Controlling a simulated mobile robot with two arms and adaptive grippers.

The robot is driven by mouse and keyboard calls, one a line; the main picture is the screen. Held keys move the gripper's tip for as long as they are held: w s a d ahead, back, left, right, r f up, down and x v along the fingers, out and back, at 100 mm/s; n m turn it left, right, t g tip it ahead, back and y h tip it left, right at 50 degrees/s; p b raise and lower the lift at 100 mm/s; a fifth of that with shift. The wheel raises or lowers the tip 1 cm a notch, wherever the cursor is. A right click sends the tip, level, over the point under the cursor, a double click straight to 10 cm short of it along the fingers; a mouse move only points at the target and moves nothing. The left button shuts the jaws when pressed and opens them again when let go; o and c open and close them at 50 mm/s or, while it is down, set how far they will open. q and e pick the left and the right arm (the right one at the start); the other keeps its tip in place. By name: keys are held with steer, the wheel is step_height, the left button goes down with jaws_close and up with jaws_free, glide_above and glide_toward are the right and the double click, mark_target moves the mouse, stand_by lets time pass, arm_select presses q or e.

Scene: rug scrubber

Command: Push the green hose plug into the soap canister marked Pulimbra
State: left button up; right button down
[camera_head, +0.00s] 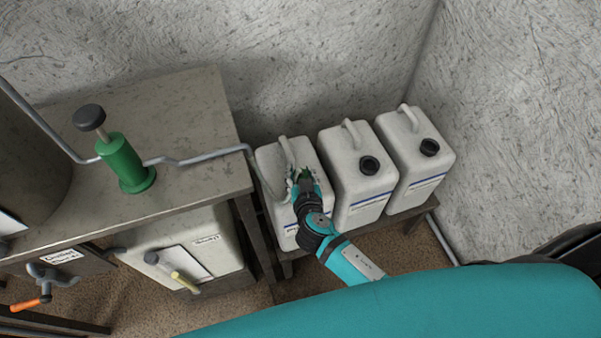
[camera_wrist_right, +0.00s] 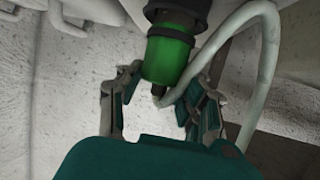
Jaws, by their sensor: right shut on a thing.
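My right gripper (camera_head: 306,182) is at the top of the leftmost white soap canister (camera_head: 271,160) and shut on the green hose plug (camera_wrist_right: 168,60). In the head view, only a bit of green shows between the fingers. In the wrist view, the plug is by the fingertips (camera_wrist_right: 160,90), its dark end at a black ring (camera_wrist_right: 176,12). I cannot tell how deep it sits. A grey hose (camera_wrist_right: 268,60) curves away from the plug's near end. The canisters' label text is too small to read, so I cannot tell which is Pulimbra. My left gripper is out of view.
Two more white canisters (camera_head: 344,150) (camera_head: 403,137) with black mouths stand to the right on the low bench (camera_head: 287,256). On the left, a table (camera_head: 190,105) carries a green pump (camera_head: 122,160) and a grey pipe (camera_head: 205,157). Walls close the back and right.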

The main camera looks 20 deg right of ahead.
steer(key=c, duration=0.8)
jaws_free()
steer(key=shift+o, duration=0.2)
steer(key=v, duration=1.2)
steer(key=s+d+f+n+g+y, duration=0.1)
steer(key=s+f+n+g, duration=0.15)
steer(key=s+f, duration=0.75)
steer(key=s+d+f+n+g+y, duration=0.15)
steer(key=f+g, duration=0.25)
steer(key=f, duration=1.4)
steer(key=s+d+f+g, duration=0.2)
steer(key=s+d+f, duration=0.2)
steer(key=s+f, duration=0.3)
steer(key=s+d+f+g, duration=0.3)
steer(key=s+f, duration=0.4)
steer(key=s, duration=0.6)
steer(key=shift+s+d+f+g, duration=0.2)
steer(key=shift+s+d+g, duration=0.15)
steer(key=shift+d, duration=0.2)
